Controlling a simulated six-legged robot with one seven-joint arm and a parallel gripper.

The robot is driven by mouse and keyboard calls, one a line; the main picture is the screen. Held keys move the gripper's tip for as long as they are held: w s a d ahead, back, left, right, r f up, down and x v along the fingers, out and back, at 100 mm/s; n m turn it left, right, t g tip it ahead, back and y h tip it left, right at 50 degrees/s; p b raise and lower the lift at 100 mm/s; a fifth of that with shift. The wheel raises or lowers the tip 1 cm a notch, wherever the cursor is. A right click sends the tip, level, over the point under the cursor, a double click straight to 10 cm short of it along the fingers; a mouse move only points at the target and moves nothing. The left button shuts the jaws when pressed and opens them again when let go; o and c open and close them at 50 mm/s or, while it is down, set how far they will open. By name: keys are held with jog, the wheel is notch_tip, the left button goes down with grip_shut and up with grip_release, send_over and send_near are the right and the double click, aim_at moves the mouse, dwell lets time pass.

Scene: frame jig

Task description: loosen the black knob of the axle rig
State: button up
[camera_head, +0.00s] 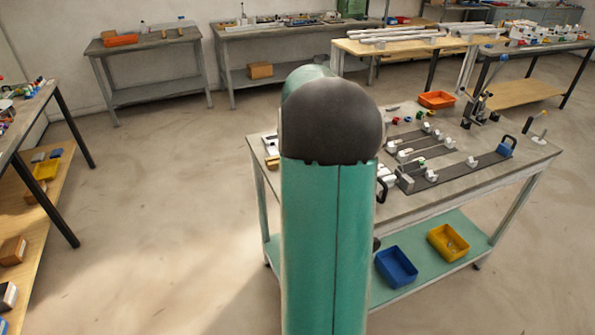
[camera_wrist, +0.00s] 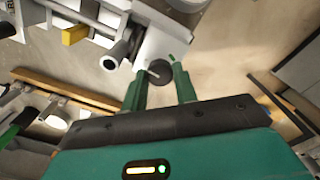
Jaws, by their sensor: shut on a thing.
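In the wrist view the round black knob (camera_wrist: 162,71) sits between the tips of my gripper's two green fingers (camera_wrist: 160,78). My gripper is shut on it, one finger on each side. A small pale pin crosses the view beside the knob's left edge. The knob lies in front of a pale plate (camera_wrist: 161,42), which looks like part of the axle rig, with a grey hollow cylinder (camera_wrist: 117,55) to its left. In the head view my green arm hides my gripper and the knob, so I cannot tell the rig there.
The jig table (camera_head: 440,205) carries dark rails (camera_head: 465,170) with white blocks, an orange bin (camera_head: 437,99) and an upright stand (camera_head: 482,100). Blue (camera_head: 396,267) and yellow (camera_head: 448,242) bins sit on its lower shelf. A wooden strip (camera_wrist: 65,88) and yellow block (camera_wrist: 74,35) lie left of my fingers.

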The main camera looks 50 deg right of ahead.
dwell(0.3)
jog(key=o, duration=1)
notch_tip(320, 180, up, 14)
jog(key=shift+f, duration=0.1)
